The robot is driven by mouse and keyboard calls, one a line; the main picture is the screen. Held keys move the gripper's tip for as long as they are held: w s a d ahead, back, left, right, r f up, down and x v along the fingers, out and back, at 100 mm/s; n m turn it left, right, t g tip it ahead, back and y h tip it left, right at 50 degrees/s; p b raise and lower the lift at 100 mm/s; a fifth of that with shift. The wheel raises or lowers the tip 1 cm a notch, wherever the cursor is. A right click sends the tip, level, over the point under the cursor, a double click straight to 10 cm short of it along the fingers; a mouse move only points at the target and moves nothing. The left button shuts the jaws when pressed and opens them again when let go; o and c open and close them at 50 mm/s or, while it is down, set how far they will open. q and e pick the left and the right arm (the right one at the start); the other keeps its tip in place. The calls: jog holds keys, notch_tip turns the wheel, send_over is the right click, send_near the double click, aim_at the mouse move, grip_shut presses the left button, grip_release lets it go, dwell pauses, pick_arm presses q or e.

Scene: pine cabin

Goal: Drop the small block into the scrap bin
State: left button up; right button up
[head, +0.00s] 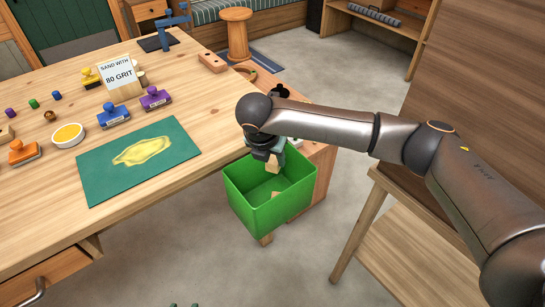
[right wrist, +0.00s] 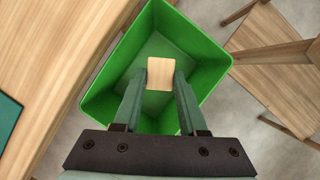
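The small block (right wrist: 160,74) is pale wood and sits between the two fingertips of my right gripper (right wrist: 160,76). The fingers appear to press on both its sides. In the head view the block (head: 275,161) shows just below the right gripper (head: 268,156), partly hidden by it. The scrap bin (head: 248,205) is a green open-topped box beside the table's right edge. The right gripper points down over its opening, and the bin's walls (right wrist: 205,38) surround the block in the right wrist view.
A small tan patch (head: 277,196) shows near the bin's front rim. A wooden stand (head: 400,260) is at right.

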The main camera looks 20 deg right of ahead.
jog(key=o, duration=0.5)
jog(key=shift+c, duration=0.2)
pick_arm(q)
jog(key=shift+f, duration=0.1)
pick_arm(e)
jog(key=shift+o, duration=0.4)
jog(key=shift+r, duration=0.1)
pick_arm(q)
jog(key=shift+s+r+p, duration=0.25)
jog(key=shift+r+p, duration=0.4)
jog(key=shift+p, duration=0.5)
pick_arm(e)
jog(key=v, duration=1.2)
